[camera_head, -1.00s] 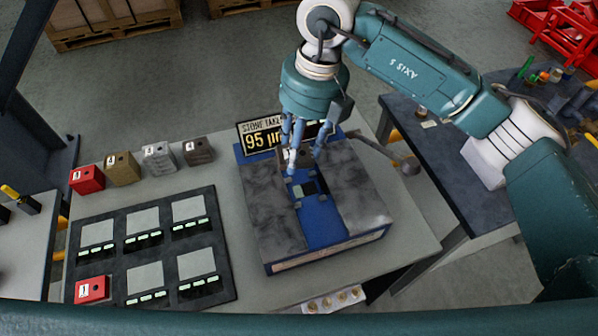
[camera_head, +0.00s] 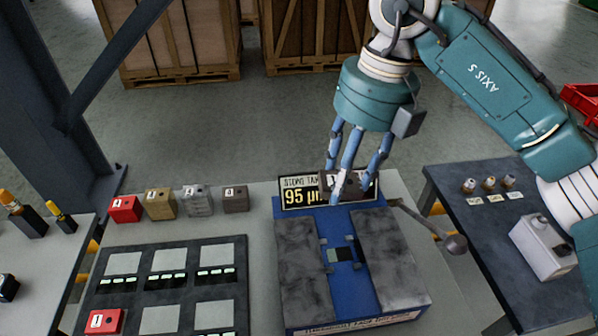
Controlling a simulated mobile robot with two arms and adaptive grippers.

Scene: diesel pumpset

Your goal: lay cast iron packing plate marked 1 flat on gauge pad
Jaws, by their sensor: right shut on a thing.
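My right gripper (camera_head: 354,183) hangs from the upper right, its blue fingers shut on a dark brown-grey plate (camera_head: 358,187) with a hole and a pale label; the label seems to read 1. The plate is held tilted towards the camera, partly hidden by the fingers, in front of the display's right part. The gauge pad (camera_head: 341,255) is a small dark square between blue brackets in the blue channel of the gauge stand (camera_head: 340,298). Nothing lies on it. The held plate appears above and beyond it, apart from it. My left gripper is not in view.
A display (camera_head: 300,197) reading 95 stands behind the stand. Stone slabs (camera_head: 309,262) flank the channel. Red, brass, grey and dark blocks (camera_head: 235,199) line the table's back left. A dark tray (camera_head: 136,252) holds a red block (camera_head: 106,321). A ball-ended lever (camera_head: 455,244) sticks out right.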

